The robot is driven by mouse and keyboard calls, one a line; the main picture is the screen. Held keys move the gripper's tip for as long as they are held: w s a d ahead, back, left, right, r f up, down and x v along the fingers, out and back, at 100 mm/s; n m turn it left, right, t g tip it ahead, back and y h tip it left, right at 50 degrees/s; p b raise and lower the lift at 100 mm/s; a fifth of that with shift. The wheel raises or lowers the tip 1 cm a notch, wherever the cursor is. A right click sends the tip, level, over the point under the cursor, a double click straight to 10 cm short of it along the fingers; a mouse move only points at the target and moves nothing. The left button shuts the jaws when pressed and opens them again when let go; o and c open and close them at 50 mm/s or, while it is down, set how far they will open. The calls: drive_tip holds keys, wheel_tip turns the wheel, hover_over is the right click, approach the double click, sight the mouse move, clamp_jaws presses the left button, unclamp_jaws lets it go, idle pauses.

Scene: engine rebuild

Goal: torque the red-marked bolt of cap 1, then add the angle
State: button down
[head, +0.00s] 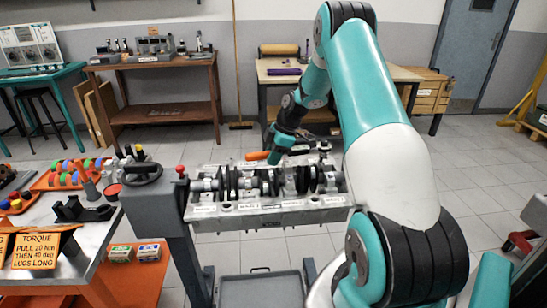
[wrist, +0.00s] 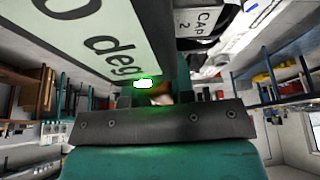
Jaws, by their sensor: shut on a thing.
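My gripper (head: 274,155) is at the back edge of the engine block (head: 270,216), shut on the torque wrench. The wrench's orange handle (head: 257,156) sticks out to the left of the gripper in the head view. In the wrist view a pale display panel (wrist: 85,35) shows large text ending in "0 deg", cut off by the frame, with a bright green light (wrist: 143,84) by its lower corner. A "CAP 2" label (wrist: 206,22) is at the top right. The cap 1 bolt, its red mark and the wrench's tip cannot be made out.
The crankshaft (head: 262,182) lies along the block on its stand. At left, a bench (head: 85,240) carries colored rings, black parts and an orange sign (head: 40,254) reading "TORQUE PULL 20 Nm THEN 40 deg LUGS LONG". Shelves and tables stand behind.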

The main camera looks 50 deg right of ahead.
drive_tip(key=shift+w+d+m, duration=0.35)
drive_tip(key=shift+w+m, duration=0.05)
drive_tip(key=shift+w, duration=0.05)
drive_tip(key=shift+w+d, duration=0.1)
drive_tip(key=shift+w+d+m+t+h, duration=0.3)
drive_tip(key=shift+w+d+m+h, duration=0.15)
drive_tip(key=shift+w+m, duration=0.15)
drive_tip(key=shift+w+d, duration=0.1)
idle(0.6)
drive_tip(key=shift+w+d+m, duration=0.5)
drive_tip(key=shift+m, duration=0.1)
drive_tip(key=shift+w+d, duration=0.1)
drive_tip(key=shift+d, duration=0.05)
drive_tip(key=shift+w+d+m+t, duration=0.4)
drive_tip(key=shift+w+d+m, duration=0.1)
drive_tip(key=shift+m, duration=0.1)
drive_tip(key=shift+d+h, duration=0.15)
drive_tip(key=shift+h, duration=0.1)
